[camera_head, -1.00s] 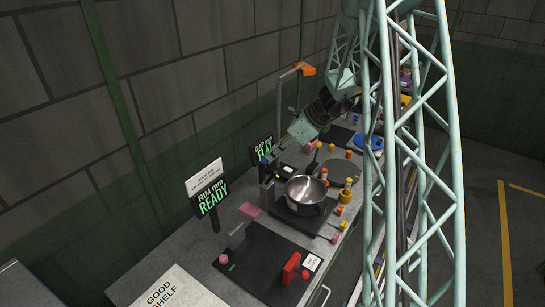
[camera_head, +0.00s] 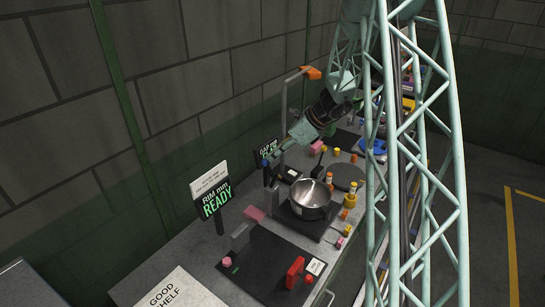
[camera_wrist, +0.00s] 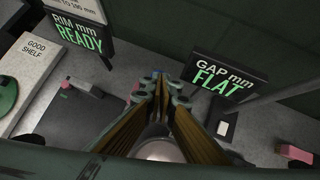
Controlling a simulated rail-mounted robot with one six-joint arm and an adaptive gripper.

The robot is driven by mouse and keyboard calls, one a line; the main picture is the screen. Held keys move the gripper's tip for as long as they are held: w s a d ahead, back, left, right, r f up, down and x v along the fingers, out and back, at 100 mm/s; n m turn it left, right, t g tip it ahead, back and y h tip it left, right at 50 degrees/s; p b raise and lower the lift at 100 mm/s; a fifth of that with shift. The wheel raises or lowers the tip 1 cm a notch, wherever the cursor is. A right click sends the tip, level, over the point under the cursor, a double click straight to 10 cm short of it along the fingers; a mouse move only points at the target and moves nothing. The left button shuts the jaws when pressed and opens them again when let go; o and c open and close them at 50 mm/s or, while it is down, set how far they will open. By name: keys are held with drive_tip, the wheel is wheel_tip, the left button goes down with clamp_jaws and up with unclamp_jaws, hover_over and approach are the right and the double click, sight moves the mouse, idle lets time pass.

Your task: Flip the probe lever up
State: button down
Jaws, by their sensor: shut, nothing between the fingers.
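My gripper (camera_head: 272,158) is shut and empty, reaching down-left over the back of the bench, beside the gauge post behind the steel pot (camera_head: 309,197). In the wrist view its closed fingertips (camera_wrist: 162,92) point down towards the bench. A small blue tip (camera_head: 264,163), possibly the probe lever's knob, shows at the fingertips. I cannot tell whether they touch it. The lever's body and angle are mostly hidden by the fingers. The pot sits on a dark fixture, and part of it shows between the fingers in the wrist view (camera_wrist: 160,150).
The RIM sign (camera_head: 213,198) reads READY. The GAP sign (camera_wrist: 228,78) reads FLAT. A tall post with an orange head (camera_head: 311,73) rises near my arm. A dark mat (camera_head: 262,262) holds a red block (camera_head: 295,270).

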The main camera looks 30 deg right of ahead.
drive_tip(key=w+v, duration=0.1)
drive_tip(key=v, duration=1.2)
drive_tip(key=shift+w+r, duration=0.2)
drive_tip(key=shift+r, duration=0.2)
drive_tip(key=shift+a, duration=0.1)
drive_tip(key=s+a+r+n+g+h+b, duration=0.1)
drive_tip(key=s+a+r+n+b, duration=0.2)
drive_tip(key=s+a+r+n, duration=0.55)
drive_tip(key=s+a+r+n+g+h+b, duration=0.15)
drive_tip(key=s+a+n+b, duration=0.35)
drive_tip(key=s+a, duration=0.85)
drive_tip(key=s+a+f+n+h+b, duration=0.1)
drive_tip(key=s+a+n+b, duration=0.1)
drive_tip(key=s+n, duration=0.5)
drive_tip(key=s+a+f+n+h+b, duration=0.2)
drive_tip(key=s+n, duration=0.5)
drive_tip(key=s, duration=1.1)
drive_tip(key=shift+a+f+t+b, duration=0.2)
drive_tip(key=shift+a+t+b, duration=0.3)
drive_tip(key=shift+b, duration=0.3)
